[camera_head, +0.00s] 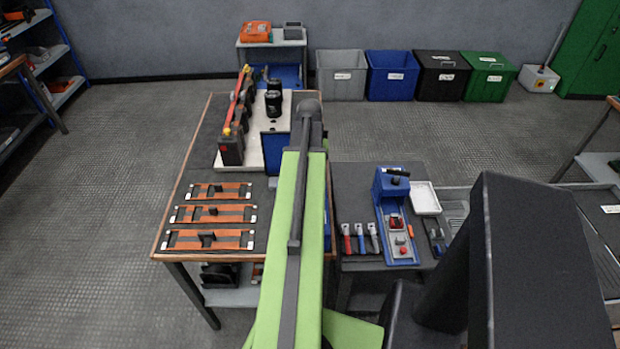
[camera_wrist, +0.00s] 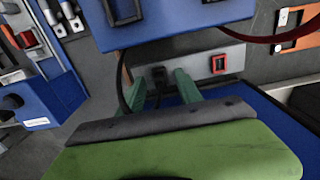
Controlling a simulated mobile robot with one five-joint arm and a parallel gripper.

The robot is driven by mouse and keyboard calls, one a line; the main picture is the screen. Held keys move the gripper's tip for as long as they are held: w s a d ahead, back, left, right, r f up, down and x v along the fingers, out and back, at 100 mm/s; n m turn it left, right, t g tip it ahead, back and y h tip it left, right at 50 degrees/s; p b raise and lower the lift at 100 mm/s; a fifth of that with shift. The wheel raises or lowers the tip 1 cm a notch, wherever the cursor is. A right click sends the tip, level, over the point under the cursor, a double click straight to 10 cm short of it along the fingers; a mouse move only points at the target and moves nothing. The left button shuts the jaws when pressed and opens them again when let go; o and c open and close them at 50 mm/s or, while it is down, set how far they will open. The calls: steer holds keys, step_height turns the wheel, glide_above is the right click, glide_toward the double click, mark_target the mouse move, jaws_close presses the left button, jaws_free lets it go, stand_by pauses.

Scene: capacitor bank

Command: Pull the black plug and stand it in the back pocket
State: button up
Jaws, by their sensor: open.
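The black plug (camera_wrist: 158,77) shows in the wrist view, seated in a pale grey strip beside a red-framed switch (camera_wrist: 218,64). A black cable (camera_wrist: 121,85) hangs just left of it. My gripper (camera_wrist: 161,80) is open, its two green fingers on either side of the plug; I cannot tell whether they touch it. In the head view my arm hides the gripper and plug. A blue holder (camera_head: 384,185) stands on the right side table with a black-handled item on top; red and grey pieces lie in its front part. I cannot tell which part is the back pocket.
The bench (camera_head: 190,180) carries two black cylinders (camera_head: 273,100), a row of dark units with red and yellow tops (camera_head: 236,115) and orange frames (camera_head: 208,239). A white tray (camera_head: 424,198) and several hand tools lie near the holder. Bins line the back wall.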

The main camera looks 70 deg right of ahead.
steer(key=shift+c, duration=0.3)
jaws_close()
stand_by(1.1)
steer(key=shift+r, duration=0.15)
steer(key=shift+r+p, duration=2.9)
steer(key=shift+p, duration=0.15)
